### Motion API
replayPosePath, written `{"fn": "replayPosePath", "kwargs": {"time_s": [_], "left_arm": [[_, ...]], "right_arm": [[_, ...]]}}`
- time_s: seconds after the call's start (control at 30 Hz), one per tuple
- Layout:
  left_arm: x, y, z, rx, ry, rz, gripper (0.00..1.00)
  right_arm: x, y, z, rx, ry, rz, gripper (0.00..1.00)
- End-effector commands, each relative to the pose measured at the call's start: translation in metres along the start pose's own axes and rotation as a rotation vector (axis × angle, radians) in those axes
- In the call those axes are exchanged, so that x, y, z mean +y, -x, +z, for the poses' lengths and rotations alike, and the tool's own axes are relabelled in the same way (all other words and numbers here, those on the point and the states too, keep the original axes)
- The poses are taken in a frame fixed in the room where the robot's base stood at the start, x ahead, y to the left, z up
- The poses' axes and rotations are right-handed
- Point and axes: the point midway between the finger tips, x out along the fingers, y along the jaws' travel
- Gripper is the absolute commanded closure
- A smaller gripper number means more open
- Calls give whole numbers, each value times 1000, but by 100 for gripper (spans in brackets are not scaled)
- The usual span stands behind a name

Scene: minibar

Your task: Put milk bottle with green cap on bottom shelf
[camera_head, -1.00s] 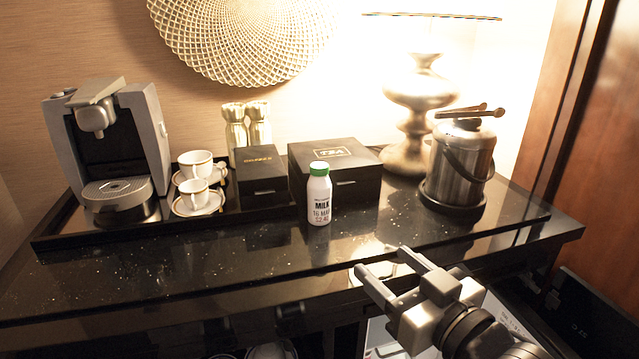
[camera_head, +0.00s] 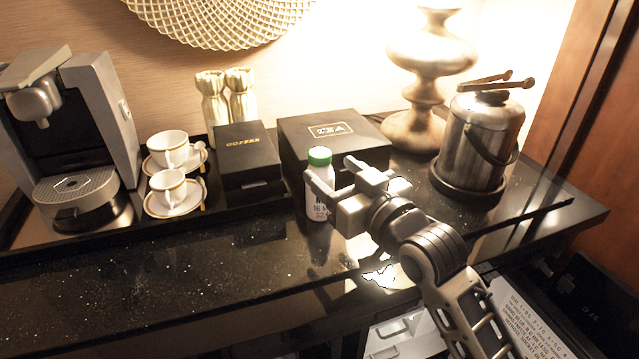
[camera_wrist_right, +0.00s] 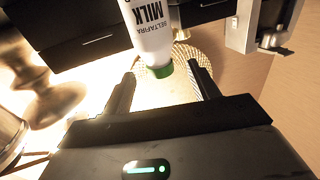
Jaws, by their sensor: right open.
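The white milk bottle with a green cap (camera_head: 319,158) stands upright on the black counter, in front of the black tea box. My right gripper (camera_head: 328,173) is open at the bottle's upper part, and its fingers partly hide the bottle's label. In the right wrist view the bottle (camera_wrist_right: 152,32) appears upside down, its green cap between the two open fingers (camera_wrist_right: 160,85) with gaps on both sides. My left gripper is not in view. The bottom shelf cannot be made out clearly.
A steel ice bucket (camera_head: 478,140) with tongs is to the right. Cups on saucers (camera_head: 172,190) and a coffee machine (camera_head: 75,130) are left. The counter's front left is clear.

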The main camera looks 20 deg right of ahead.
Motion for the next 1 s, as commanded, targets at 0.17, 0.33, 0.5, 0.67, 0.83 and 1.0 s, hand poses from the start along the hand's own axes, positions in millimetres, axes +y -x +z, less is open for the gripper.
{"fn": "replayPosePath", "kwargs": {"time_s": [0.17, 0.33, 0.5, 0.67, 0.83, 1.0], "left_arm": [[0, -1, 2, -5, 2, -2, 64], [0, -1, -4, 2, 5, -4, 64], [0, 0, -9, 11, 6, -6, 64], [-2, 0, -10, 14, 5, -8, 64], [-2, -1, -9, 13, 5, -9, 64], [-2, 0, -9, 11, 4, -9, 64]], "right_arm": [[0, -16, 0, 0, 0, 0, 40], [0, -33, 0, 0, -1, 0, 40], [1, -58, 1, 1, 0, 0, 40], [1, -68, 2, -1, 0, 0, 40], [1, -68, 3, -1, 0, 0, 40], [1, -68, 3, -1, 0, 0, 82]]}}
